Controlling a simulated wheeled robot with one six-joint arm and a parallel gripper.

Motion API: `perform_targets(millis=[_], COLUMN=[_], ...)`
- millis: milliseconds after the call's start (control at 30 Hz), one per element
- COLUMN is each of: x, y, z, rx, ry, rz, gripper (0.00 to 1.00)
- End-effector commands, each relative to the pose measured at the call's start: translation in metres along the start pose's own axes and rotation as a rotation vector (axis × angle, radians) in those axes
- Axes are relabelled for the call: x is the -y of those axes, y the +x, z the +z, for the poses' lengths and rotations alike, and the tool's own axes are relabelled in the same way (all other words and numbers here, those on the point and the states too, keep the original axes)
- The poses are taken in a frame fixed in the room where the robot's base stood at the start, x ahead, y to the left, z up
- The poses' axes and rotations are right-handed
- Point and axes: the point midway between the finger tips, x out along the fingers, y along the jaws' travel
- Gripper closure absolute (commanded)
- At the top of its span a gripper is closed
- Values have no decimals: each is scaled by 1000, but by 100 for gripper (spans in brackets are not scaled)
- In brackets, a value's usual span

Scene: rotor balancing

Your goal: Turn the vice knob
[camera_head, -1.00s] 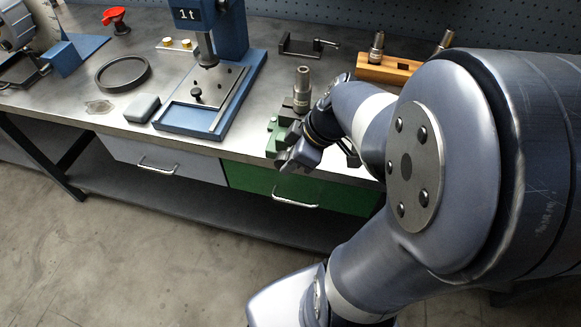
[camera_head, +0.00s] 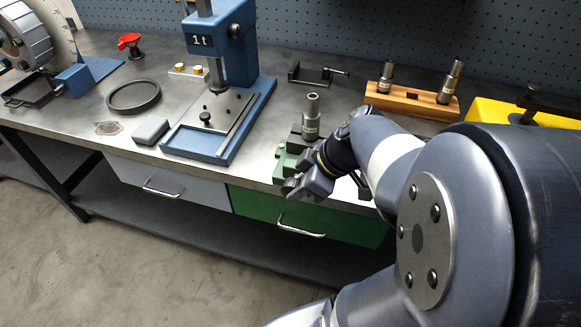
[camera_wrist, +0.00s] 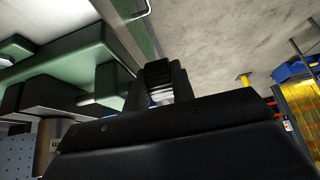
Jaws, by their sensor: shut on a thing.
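The green vice (camera_head: 290,158) sits at the front edge of the bench, with an upright metal cylinder (camera_head: 311,118) at its jaws. In the wrist view the green vice body (camera_wrist: 85,55) fills the upper left. My gripper (camera_head: 296,187) is at the front side of the vice, low by the bench edge. The wrist view shows its dark fingers (camera_wrist: 160,80) closed around a small pale metallic part beside the vice. This fits the vice knob, which is mostly hidden by the fingers in both views.
A blue press (camera_head: 222,50) stands left of the vice. A wooden block (camera_head: 410,98) with two metal pieces lies behind right, beside a yellow object (camera_head: 490,112). A green drawer (camera_head: 330,220) with a handle is below the gripper. A grey block (camera_head: 151,131) lies at left.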

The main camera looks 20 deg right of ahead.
Motion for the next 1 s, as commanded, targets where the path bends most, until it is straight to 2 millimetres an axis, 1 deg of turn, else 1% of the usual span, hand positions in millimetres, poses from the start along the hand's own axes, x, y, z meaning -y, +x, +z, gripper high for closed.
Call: perform_targets(millis=[600,633,700,733,1000], x=[1,1,1,1,0], y=[1,1,1,1,-2], z=[2,2,2,2,1], rx=[4,4,4,3,1], ry=[2,2,1,1,1], rz=[-2,-2,-2,-2,0], gripper=[99,76,70,67,67])
